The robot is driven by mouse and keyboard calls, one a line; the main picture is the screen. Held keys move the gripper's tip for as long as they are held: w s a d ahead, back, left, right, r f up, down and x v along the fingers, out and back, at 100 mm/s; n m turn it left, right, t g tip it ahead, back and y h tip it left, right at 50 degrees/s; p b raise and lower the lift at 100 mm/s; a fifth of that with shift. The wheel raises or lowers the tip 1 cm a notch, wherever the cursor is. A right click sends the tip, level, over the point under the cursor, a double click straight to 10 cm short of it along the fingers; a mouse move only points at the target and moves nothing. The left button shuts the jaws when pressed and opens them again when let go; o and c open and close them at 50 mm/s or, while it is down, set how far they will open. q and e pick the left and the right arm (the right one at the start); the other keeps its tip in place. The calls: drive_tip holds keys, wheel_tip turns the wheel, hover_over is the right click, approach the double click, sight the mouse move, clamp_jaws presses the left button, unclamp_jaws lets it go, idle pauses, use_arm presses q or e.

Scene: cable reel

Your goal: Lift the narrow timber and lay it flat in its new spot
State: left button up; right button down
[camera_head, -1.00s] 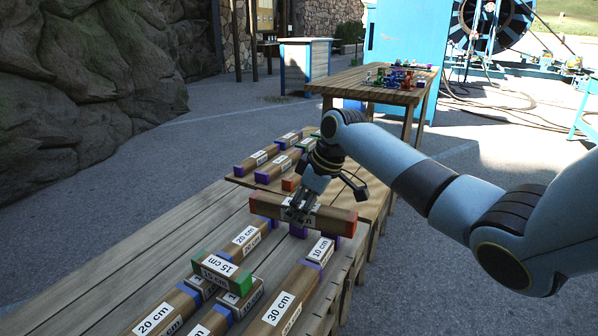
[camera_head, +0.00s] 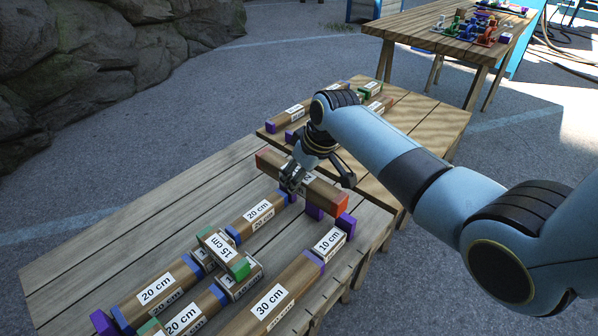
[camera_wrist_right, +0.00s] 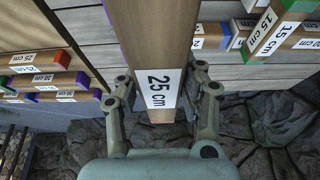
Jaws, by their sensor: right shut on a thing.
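The narrow timber, a brown bar with red ends (camera_head: 323,190), is held across the jaws of my right gripper (camera_head: 292,180). In the right wrist view the timber (camera_wrist_right: 150,38) carries a "25 cm" label, and the fingers of my right gripper (camera_wrist_right: 160,85) close on its sides. In the head view it hangs above the near table's far right part, close over purple-ended pieces (camera_head: 315,212). The gap beneath it is hard to judge. My left gripper is not in view.
On the near table (camera_head: 110,240) lie 20 cm timbers (camera_head: 258,211), a 30 cm timber (camera_head: 268,300), a 10 cm timber (camera_head: 329,240) and a green-ended 15 cm timber (camera_head: 222,252) on top of others. More timbers lie on the adjoining board (camera_head: 430,130). The table's left side is bare.

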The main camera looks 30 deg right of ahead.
drive_tip(key=shift+f+b, duration=3.85)
drive_tip(key=shift+f, duration=1)
drive_tip(key=shift+p, duration=0.35)
drive_tip(key=shift+f+b, duration=0.6)
drive_tip(key=shift+f, duration=0.25)
drive_tip(key=c, duration=0.7)
unclamp_jaws()
